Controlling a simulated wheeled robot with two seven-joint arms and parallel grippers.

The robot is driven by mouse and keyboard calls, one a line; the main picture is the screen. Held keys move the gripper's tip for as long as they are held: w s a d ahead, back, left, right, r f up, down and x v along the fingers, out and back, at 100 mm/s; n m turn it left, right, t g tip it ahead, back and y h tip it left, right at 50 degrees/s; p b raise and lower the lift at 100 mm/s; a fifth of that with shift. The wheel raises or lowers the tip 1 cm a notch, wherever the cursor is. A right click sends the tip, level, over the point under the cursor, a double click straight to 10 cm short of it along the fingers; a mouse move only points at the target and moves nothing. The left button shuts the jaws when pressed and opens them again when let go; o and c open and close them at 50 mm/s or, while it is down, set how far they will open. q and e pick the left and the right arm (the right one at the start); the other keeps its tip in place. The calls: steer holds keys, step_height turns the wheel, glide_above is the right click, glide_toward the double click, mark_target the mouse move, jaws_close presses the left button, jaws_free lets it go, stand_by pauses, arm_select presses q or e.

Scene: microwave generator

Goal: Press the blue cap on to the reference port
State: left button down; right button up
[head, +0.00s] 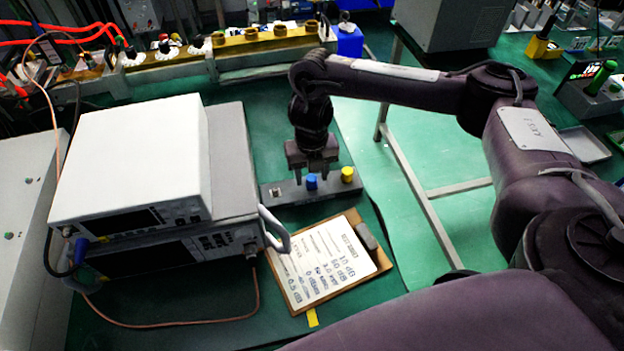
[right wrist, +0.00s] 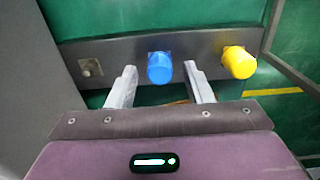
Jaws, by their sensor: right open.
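The blue cap (head: 311,182) stands upright on a grey block (head: 290,195) on the green bench, and it also shows in the right wrist view (right wrist: 160,68). A yellow cap (head: 347,174) is on the block to its right. A bare port (head: 276,191) is at the block's left end; it shows as a small square fitting in the right wrist view (right wrist: 90,67). My right gripper (head: 312,178) is open and points down at the block. In the right wrist view its fingers (right wrist: 158,78) lie to either side of the blue cap with gaps. My left gripper is out of view.
A stack of instruments (head: 135,165) stands left of the block, with a handle (head: 277,232) jutting toward it. A clipboard (head: 330,262) lies in front of the block. A rail of fittings (head: 250,48) runs along the back.

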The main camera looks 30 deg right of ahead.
mark_target(312, 178)
steer(key=shift+c, duration=0.5)
jaws_close()
steer(key=shift+r, duration=0.15)
steer(key=shift+r+p, duration=2)
steer(key=shift+p, duration=0.05)
steer(key=shift+r+p, duration=0.9)
steer(key=shift+p, duration=0.05)
